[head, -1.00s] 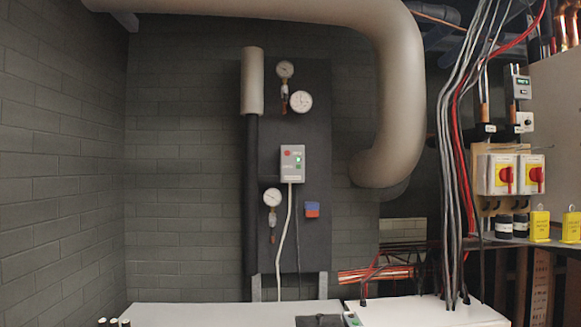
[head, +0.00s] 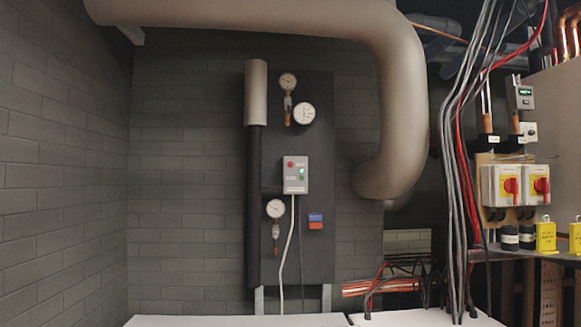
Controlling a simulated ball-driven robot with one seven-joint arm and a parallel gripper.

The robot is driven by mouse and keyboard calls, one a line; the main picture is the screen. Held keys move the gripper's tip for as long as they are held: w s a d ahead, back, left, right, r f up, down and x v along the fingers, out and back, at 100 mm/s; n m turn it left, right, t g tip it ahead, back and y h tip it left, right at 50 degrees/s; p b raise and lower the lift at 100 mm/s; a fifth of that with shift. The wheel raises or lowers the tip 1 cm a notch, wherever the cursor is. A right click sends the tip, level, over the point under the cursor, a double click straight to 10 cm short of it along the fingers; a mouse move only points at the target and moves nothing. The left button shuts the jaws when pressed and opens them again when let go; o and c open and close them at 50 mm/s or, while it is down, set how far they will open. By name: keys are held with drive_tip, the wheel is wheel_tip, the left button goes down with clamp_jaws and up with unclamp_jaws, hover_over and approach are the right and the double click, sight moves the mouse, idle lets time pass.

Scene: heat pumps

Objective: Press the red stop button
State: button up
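A small grey control box (head: 295,184) hangs on the dark panel in the middle of the head view. The red stop button (head: 291,165) is at its upper left. A lit green spot (head: 301,171) shows to the right of and below the red button. A pale cable (head: 287,252) runs down from the box. My gripper does not show in this view.
Dial gauges (head: 304,113) and a grey pipe surround the box on the panel. A large beige duct (head: 402,100) bends down to the right. Hanging cables and red-yellow switches (head: 511,187) are farther right. White-topped units (head: 240,321) stand below the panel.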

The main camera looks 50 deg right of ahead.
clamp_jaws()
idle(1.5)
